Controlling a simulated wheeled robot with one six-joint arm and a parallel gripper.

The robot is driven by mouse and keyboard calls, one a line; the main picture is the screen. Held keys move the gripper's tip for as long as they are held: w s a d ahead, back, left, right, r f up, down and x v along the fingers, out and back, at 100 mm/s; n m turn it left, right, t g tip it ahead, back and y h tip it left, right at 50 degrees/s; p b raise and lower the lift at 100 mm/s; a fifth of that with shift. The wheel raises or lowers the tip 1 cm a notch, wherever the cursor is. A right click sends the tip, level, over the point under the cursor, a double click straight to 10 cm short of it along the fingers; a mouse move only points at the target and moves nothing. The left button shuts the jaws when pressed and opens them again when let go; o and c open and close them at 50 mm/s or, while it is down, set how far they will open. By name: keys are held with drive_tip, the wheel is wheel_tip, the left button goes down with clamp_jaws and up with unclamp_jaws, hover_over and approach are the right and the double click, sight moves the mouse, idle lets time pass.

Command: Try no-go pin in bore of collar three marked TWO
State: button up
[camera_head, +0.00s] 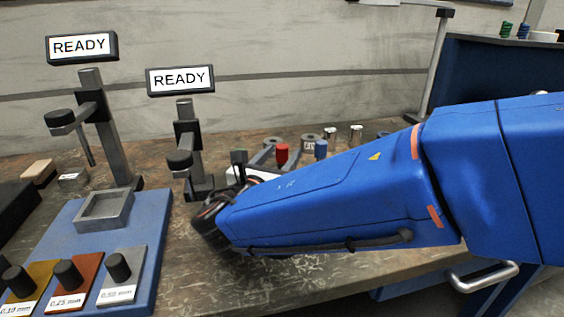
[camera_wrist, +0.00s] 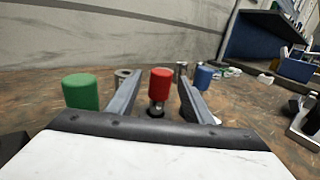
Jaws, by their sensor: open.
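A red-handled pin (camera_wrist: 161,84) with a metal lower part stands upright between the fingers of my gripper (camera_wrist: 160,78) in the wrist view. My gripper is open, with a finger on either side of the pin; contact with it cannot be made out. The red handle also shows in the head view (camera_head: 282,153), beyond my arm. Grey ring-shaped collars stand behind it: one (camera_head: 310,142) has a label too small to read, another (camera_head: 272,141) is at its left. Which collar is marked TWO cannot be told. My arm hides part of this area.
A green-handled piece (camera_wrist: 81,91) stands left of the fingers and a blue-handled one (camera_wrist: 203,77) to the right. Two READY displays (camera_head: 82,46) (camera_head: 180,79) stand on posts at the left. A blue board (camera_head: 150,235) with coloured blocks lies at front left.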

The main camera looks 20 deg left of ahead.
drive_tip(key=shift+w, duration=0.45)
clamp_jaws()
